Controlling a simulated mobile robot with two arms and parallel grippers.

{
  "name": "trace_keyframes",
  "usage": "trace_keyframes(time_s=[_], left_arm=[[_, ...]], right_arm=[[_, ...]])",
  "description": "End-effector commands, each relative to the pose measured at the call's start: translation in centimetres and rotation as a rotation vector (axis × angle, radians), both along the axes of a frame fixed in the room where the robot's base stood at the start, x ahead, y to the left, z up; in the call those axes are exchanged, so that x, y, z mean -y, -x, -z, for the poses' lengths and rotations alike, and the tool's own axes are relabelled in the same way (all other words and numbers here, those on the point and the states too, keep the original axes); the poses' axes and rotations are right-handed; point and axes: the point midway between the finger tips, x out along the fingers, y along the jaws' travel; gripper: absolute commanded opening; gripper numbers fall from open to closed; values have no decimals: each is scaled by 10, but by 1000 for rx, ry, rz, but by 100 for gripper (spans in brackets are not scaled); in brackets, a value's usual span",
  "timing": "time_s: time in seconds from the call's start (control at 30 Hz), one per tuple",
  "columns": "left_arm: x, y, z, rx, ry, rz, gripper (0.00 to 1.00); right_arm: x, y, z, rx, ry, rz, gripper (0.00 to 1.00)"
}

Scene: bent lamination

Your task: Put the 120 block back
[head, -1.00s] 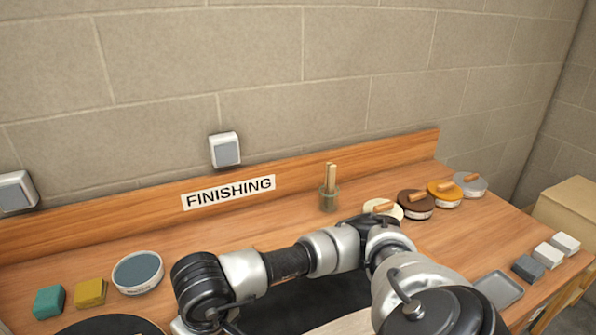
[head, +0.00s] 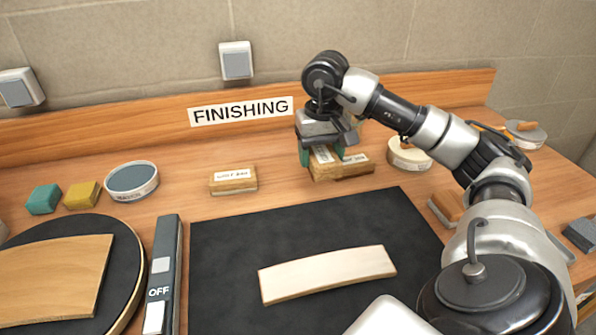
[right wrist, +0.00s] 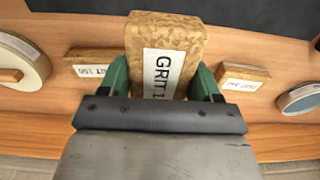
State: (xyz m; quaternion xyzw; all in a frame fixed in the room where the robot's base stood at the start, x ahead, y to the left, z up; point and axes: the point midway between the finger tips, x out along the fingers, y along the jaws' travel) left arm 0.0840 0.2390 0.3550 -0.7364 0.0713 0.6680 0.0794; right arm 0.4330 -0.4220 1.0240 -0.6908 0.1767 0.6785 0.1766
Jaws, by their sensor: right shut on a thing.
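My right gripper (head: 321,152) has green fingers and is shut on a cork-coloured block (right wrist: 165,50) over the back of the bench. The block's white label starts "GRIT 1"; the rest is covered by the gripper. In the head view the held block (head: 322,172) sits just left of a similar labelled block (head: 357,169). That one shows to the left of the held block in the right wrist view (right wrist: 88,68). A third labelled block (head: 233,180) lies farther left, with a gap between. I cannot tell whether the held block touches the bench. My left gripper is not in view.
A black mat (head: 225,270) with a pale curved strip (head: 327,274) fills the front middle. A switch marked OFF (head: 163,275) and a round black disc (head: 125,265) with a wood piece are at left. Round tins, one cream (head: 408,157), stand at right. The back board limits reach.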

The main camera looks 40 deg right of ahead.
Motion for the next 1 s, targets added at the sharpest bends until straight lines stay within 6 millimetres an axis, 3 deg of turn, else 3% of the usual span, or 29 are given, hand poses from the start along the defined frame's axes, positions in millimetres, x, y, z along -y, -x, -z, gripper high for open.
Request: trace_keyframes(time_s=[0.2, 0.4, 0.57, 0.8, 1.0], left_arm=[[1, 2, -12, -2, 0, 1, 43], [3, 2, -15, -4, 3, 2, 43], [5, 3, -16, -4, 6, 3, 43], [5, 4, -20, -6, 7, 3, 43], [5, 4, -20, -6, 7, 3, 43]], right_arm=[[8, -51, 29, -2, -5, 1, 41], [14, -80, 47, 1, -2, 0, 41], [16, -85, 57, -3, 1, -2, 41], [16, -84, 89, -2, 1, -1, 41], [16, -85, 92, 1, 2, -1, 41]])
